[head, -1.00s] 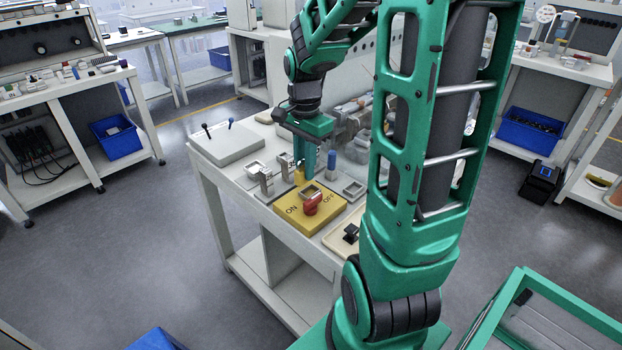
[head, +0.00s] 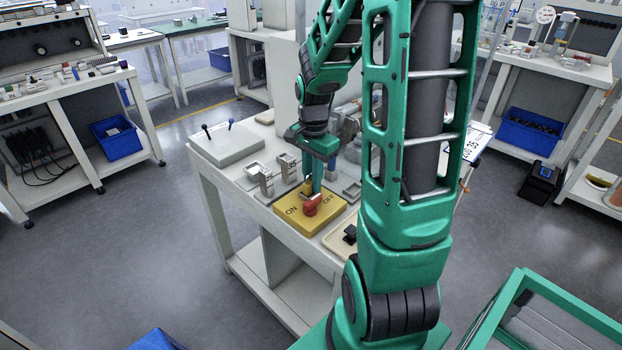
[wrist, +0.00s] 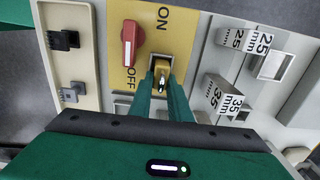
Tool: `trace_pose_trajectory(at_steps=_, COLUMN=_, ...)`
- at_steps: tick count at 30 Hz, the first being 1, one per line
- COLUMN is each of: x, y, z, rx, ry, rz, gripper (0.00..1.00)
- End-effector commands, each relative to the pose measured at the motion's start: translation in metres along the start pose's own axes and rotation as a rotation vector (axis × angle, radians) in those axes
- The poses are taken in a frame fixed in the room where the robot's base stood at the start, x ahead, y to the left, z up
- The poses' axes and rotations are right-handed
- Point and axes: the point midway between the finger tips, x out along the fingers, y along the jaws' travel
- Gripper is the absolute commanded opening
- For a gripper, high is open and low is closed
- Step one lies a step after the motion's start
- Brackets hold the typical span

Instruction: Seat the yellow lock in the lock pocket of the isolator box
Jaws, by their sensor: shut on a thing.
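The yellow isolator box (head: 290,221) lies on the white bench, with a red handle (head: 311,205) and ON and OFF lettering. In the wrist view the box (wrist: 138,76) shows its red handle (wrist: 131,44) and, beside it, a grey-rimmed lock pocket (wrist: 157,57). My gripper (wrist: 163,85) is shut on the yellow lock (wrist: 162,69), which lines up with the pocket opening. Whether the lock is inside the pocket or just above it I cannot tell. In the head view my gripper (head: 312,187) points down at the back of the box.
Blocks marked 25 mm (wrist: 246,42) and 35 mm (wrist: 224,97) stand close beside the box. A cream tray (wrist: 78,85) with small black and grey parts lies on the other side. A grey panel (head: 228,142) with two levers occupies the bench's left end.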

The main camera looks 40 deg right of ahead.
Motion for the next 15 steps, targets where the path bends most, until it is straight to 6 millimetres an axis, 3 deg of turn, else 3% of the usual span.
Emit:
trace_pose_trajectory(at_steps=1, x=0.0013, y=0.0002, z=0.0001, rx=0.0, ry=-0.001, rz=0.001, gripper=0.19)
trace_pose_trajectory(at_steps=3, x=0.0009, y=0.0001, z=0.0001, rx=0.0, ry=0.0, rz=0.001, gripper=0.35)
trace_pose_trajectory(at_steps=15, x=-0.0052, y=-0.0007, z=-0.0002, rx=0.0, ry=0.001, rz=-0.002, gripper=0.35)
